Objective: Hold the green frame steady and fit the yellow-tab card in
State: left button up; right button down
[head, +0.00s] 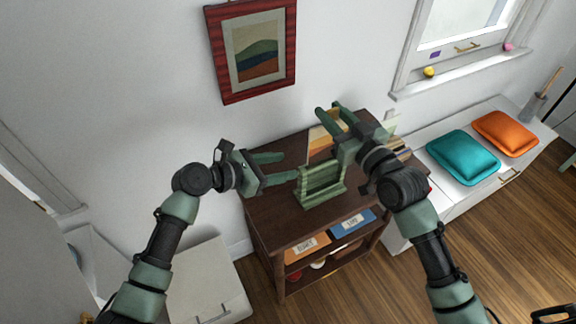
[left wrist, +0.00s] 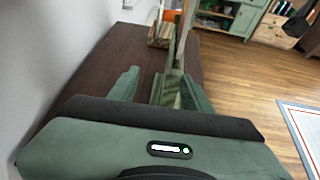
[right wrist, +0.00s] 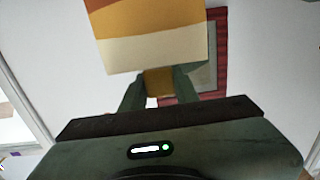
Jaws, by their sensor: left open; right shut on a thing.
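The green frame (head: 322,186) stands upright on the dark brown cabinet top. In the left wrist view the frame (left wrist: 172,88) shows edge-on between my left fingers, closer to the right one. My left gripper (head: 291,166) is open at the frame's left end; I cannot tell whether a finger touches it. My right gripper (head: 331,112) is above and behind the frame, shut on the card's yellow tab (right wrist: 158,82). The card (right wrist: 155,35) has orange, yellow and cream bands. In the head view the card (head: 320,141) is partly hidden by my right gripper and appears apart from the frame.
The cabinet (head: 270,214) stands against the wall, with orange and blue labelled panels below its top. A red-framed picture (head: 254,48) hangs above. Teal (head: 462,157) and orange (head: 504,134) cushions lie on the white bench at right. Bare cabinet top lies left of the frame.

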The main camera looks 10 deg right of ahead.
aim_at(324, 163)
pick_arm(q)
jog(key=shift+g, duration=0.4)
jog(key=x, duration=0.4)
jog(key=s+d+r+x, duration=0.1)
jog(key=x, duration=0.3)
jog(key=r+x, duration=0.1)
jog(key=x, duration=0.3)
jog(key=shift+s+d+f, duration=0.1)
jog(key=shift+s+d, duration=0.2)
jog(key=shift+d, duration=0.15)
jog(key=c, duration=1)
grip_shut()
jog(key=shift+f, duration=0.1)
dwell(0.6)
pick_arm(e)
jog(key=shift+f, duration=0.1)
pick_arm(q)
jog(key=shift+s, duration=0.1)
pick_arm(e)
jog(key=shift+f, duration=6.5)
